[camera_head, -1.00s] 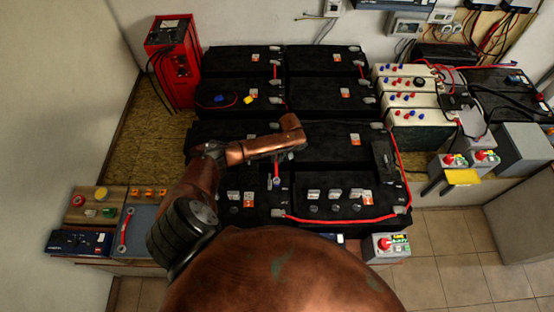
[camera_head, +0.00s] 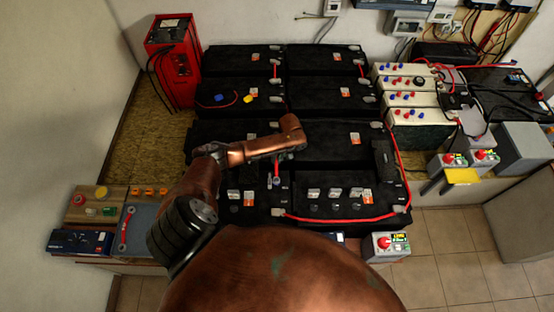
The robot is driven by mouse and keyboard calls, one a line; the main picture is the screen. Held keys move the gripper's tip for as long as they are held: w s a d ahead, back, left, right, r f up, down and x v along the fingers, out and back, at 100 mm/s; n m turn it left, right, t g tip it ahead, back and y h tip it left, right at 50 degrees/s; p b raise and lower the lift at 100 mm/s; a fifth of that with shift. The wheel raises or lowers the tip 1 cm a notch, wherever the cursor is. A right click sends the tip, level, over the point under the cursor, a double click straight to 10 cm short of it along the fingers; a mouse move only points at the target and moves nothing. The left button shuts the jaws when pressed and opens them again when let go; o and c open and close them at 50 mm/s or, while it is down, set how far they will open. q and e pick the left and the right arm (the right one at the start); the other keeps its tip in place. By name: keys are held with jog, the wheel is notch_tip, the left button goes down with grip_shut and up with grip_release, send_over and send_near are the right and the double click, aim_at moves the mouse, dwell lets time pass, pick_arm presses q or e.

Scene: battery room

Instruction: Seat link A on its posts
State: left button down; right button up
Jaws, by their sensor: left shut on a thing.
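My left arm reaches over the black batteries (camera_head: 335,135), and its copper wrist hides part of their tops. My left gripper (camera_head: 276,178) points down near the gap between the two front batteries. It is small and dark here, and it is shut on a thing. A short red strip (camera_head: 277,165), which looks like a link, shows at the gripper below the wrist. I cannot tell whether it is link A, or whether it touches any posts. The posts under the gripper are too small or hidden to make out. My right gripper is not in view.
A long red cable (camera_head: 340,219) runs along the front batteries and up their right side. A red cabinet (camera_head: 172,60) stands at the back left. White batteries (camera_head: 410,100) stand at the right.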

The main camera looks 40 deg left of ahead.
pick_arm(q)
jog(key=shift+f, duration=0.25)
dwell(0.7)
jog(key=c, duration=1.9)
grip_release()
jog(key=o, duration=0.4)
jog(key=shift+s+a+p+v, duration=0.1)
jog(key=shift+a+p+v, duration=0.05)
jog(key=shift+p+v, duration=0.8)
jog(key=shift+s+a+p+v, duration=0.15)
jog(key=shift+p+v, duration=0.55)
jog(key=shift+p, duration=0.4)
jog(key=shift+s+a+p+v, duration=0.1)
jog(key=shift+p+v, duration=0.7)
jog(key=shift+p, duration=0.05)
jog(key=shift+s+a+p+v, duration=0.1)
jog(key=shift+a+p+v, duration=0.05)
jog(key=shift+p+v, duration=0.7)
jog(key=shift+s+a+p+v, duration=0.1)
jog(key=shift+s+p+v, duration=0.05)
jog(key=shift+p+v, duration=0.7)
